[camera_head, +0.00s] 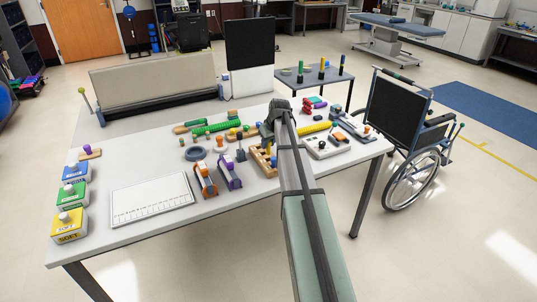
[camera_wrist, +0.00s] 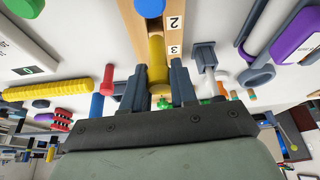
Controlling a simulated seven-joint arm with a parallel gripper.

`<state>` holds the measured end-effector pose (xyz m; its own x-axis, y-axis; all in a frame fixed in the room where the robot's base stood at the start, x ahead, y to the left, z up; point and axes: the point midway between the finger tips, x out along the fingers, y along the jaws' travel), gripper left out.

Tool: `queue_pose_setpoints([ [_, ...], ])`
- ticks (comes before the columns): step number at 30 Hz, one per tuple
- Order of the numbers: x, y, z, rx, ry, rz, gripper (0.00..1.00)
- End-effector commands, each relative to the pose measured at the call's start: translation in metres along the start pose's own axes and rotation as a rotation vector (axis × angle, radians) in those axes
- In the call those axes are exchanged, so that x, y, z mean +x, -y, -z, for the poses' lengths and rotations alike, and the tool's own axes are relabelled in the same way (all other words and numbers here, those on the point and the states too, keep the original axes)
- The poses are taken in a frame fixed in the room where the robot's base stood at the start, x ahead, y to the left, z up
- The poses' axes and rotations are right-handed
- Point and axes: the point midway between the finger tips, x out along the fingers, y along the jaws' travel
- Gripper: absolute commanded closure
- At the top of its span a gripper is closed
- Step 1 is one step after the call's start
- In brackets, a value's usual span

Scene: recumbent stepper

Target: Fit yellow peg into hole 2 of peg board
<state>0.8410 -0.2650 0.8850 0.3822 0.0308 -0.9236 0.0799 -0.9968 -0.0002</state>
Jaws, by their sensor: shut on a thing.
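The wooden peg board (camera_head: 258,160) lies on the table, partly hidden by my arm in the head view. In the wrist view the peg board (camera_wrist: 127,22) shows labels 2 and 3 along one edge. The yellow peg (camera_wrist: 157,62) is between the two fingers of my gripper (camera_wrist: 157,85), which is shut on it. The peg overlaps the board near label 3; I cannot tell whether its end touches the board. A blue peg (camera_wrist: 149,7) shows at the top edge, on the board.
Orange and purple devices (camera_head: 229,172) stand left of the board, and a white box with knobs (camera_head: 325,144) to its right. A green ribbed roller (camera_head: 215,127) lies behind. A white chart board (camera_head: 150,199) lies further left. The table's front edge is near the board.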

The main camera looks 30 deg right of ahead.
Motion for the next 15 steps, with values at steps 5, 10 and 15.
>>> queue_pose_setpoints([
  [5,0.015,0.0,-0.007,0.001,0.001,0.0,1.0],
  [10,0.029,0.0,-0.013,0.001,0.001,0.0,1.0],
  [15,0.046,0.0,-0.02,0.001,0.0,-0.001,1.0],
])
